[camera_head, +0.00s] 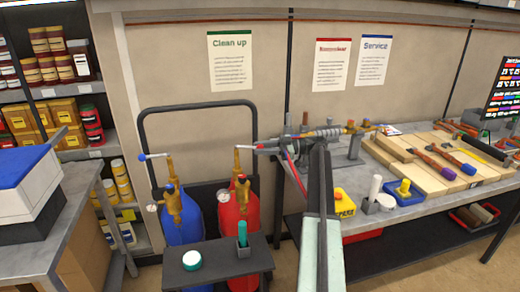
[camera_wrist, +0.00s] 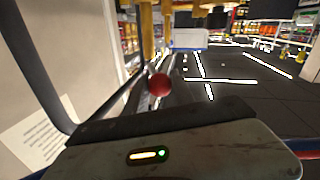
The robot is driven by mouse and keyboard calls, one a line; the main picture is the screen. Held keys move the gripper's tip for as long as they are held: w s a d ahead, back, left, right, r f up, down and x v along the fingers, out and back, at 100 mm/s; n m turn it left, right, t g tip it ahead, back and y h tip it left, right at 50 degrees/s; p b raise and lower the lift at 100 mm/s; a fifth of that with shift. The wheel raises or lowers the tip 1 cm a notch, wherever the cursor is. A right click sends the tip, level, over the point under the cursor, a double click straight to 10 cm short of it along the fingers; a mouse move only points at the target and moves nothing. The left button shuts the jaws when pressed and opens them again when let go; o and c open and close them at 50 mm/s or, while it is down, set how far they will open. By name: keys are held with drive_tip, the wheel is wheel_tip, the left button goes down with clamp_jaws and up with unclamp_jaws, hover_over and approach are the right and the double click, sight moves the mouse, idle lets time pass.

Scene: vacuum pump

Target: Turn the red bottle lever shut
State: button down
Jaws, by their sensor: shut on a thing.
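The red bottle (camera_head: 227,217) stands upright beside the blue bottle (camera_head: 182,215), with a brass valve (camera_head: 242,190) on top. In the wrist view the lever's round red knob (camera_wrist: 159,85) shows just beyond the dark gripper edge. The fingertips themselves do not show clearly there.
The blue bottle's lever (camera_head: 154,156) points left. A dark hoop frame (camera_head: 198,106) stands behind the bottles. A small dark shelf (camera_head: 217,265) stands in front, with a round tin and a green-handled tool. A workbench (camera_head: 425,205) is at right, a metal table (camera_head: 50,235) at left.

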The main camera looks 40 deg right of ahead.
drive_tip(key=c, duration=1.1)
unclamp_jaws()
drive_tip(key=shift+o, duration=0.2)
drive_tip(key=shift+a, duration=0.1)
drive_tip(key=shift+r+p, duration=0.3)
wheel_tip(320, 180, up, 3)
drive_tip(key=p, duration=0.3)
drive_tip(key=shift+f, duration=0.1)
drive_tip(key=shift+s+a+r+p, duration=0.3)
drive_tip(key=shift+s+a+r, duration=0.05)
drive_tip(key=shift+s, duration=0.25)
drive_tip(key=s+a, duration=0.7)
drive_tip(key=s, duration=0.5)
drive_tip(key=shift+s+r+p, duration=0.35)
drive_tip(key=shift+r+p, duration=0.05)
drive_tip(key=shift+r, duration=0.05)
